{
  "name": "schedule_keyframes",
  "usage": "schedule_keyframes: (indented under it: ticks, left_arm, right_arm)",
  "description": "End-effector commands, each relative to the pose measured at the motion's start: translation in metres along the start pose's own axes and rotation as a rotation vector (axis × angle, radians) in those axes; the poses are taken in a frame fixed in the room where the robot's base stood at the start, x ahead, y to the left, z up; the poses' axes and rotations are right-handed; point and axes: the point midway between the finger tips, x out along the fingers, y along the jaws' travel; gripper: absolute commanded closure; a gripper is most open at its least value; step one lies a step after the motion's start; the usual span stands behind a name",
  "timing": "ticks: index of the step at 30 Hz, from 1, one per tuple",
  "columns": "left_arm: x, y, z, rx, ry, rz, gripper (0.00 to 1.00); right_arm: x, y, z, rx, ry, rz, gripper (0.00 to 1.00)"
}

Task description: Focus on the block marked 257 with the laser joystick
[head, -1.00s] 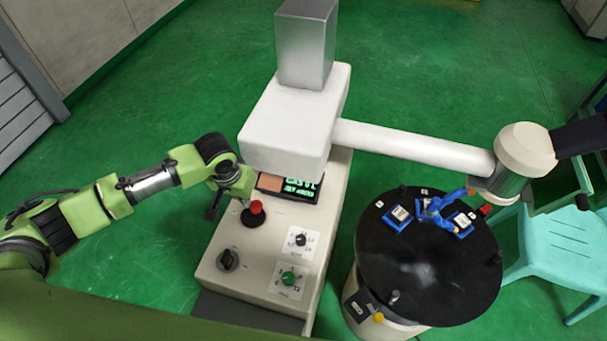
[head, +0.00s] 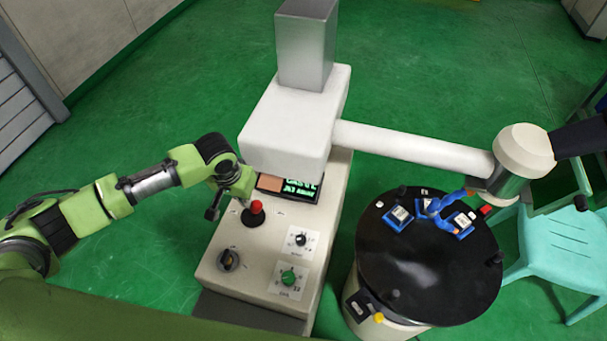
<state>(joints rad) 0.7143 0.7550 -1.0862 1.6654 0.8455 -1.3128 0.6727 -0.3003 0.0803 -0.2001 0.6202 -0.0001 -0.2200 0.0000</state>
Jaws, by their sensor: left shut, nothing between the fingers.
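The laser joystick (head: 254,214), a black stick with a red top, stands on the white console (head: 225,278). My left gripper (head: 212,213) is shut and empty, just left of the joystick, with a small gap seeming to lie between them. Blue blocks with white labels lie at the far side of the round black table (head: 410,265): a left block (head: 398,217) and a right block (head: 461,224). The labels are too small to read, so I cannot tell which is 257. A jointed blue piece (head: 435,207) partly hides the space between them. My right gripper is not in view.
The console also has a green knob (head: 288,278), a dark knob (head: 228,260) and a small screen (head: 300,187) under the white machine head (head: 290,125). A white arm (head: 415,147) reaches over the table. A turquoise chair (head: 548,255) stands at right.

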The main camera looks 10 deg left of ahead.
Motion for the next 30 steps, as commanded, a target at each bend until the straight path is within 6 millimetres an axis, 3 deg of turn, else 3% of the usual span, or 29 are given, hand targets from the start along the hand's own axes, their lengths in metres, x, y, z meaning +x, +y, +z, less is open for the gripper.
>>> schedule_keyframes:
  ticks: [7,16,25,30]
  left_arm:
    - [-0.001,-0.003,0.0,-0.001,0.0,0.002,1.0]
    - [-0.002,-0.029,0.0,-0.001,0.0,0.0,1.0]
    - [-0.001,-0.03,0.0,0.0,0.0,0.001,1.0]
    - [-0.012,-0.03,-0.003,0.0,0.0,0.001,1.0]
  right_arm:
    - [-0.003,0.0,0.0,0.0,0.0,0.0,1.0]
    - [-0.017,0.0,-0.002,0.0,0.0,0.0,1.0]
    - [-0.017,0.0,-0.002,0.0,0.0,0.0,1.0]
    - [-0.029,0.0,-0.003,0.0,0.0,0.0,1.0]
